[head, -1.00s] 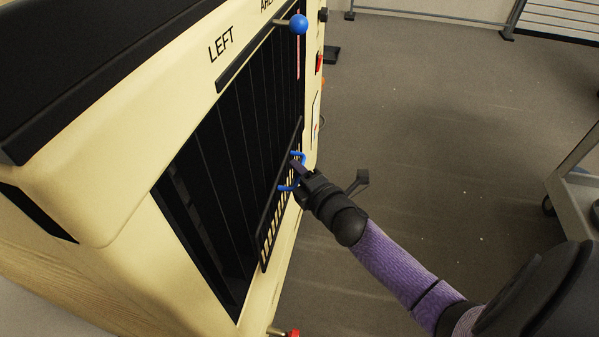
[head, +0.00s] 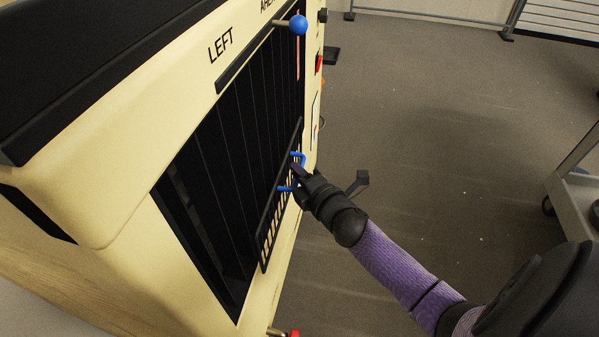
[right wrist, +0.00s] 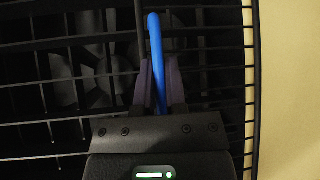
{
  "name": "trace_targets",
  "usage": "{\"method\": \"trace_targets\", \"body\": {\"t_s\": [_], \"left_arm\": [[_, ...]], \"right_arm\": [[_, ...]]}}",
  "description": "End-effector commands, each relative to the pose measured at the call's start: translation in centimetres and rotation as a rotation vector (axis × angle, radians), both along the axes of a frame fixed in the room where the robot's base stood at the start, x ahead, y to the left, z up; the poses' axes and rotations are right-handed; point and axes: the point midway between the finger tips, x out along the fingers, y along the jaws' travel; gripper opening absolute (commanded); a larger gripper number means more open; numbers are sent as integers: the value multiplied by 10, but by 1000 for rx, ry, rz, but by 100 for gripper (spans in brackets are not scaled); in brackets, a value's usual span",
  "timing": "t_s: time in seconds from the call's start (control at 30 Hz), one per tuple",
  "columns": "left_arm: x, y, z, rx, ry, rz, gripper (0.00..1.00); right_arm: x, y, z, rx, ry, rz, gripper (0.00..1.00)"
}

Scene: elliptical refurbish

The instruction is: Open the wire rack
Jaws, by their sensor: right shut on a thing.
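In the right wrist view, the blue handle (right wrist: 155,45) runs between the fingers (right wrist: 158,85), with the black wires of the rack (right wrist: 45,95) behind and round fan shapes behind those. My left gripper is not in view.
The cream machine (head: 130,215) fills the left side. A blue ball knob (head: 298,24) sticks out above the rack. A red knob (head: 292,333) shows at the bottom. A grey cart (head: 578,200) stands at the right edge. The floor (head: 430,120) between is clear.

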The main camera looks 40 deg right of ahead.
Motion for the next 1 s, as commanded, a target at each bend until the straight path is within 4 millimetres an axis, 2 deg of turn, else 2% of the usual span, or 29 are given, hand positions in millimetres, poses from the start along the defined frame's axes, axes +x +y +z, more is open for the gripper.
{"method": "trace_targets", "body": {"t_s": [0.67, 1.0], "left_arm": [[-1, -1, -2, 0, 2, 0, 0], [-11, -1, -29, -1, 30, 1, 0]], "right_arm": [[-2, 0, -3, 8, -5, 0, 0], [-18, -14, -18, 118, -128, -2, 0]]}}
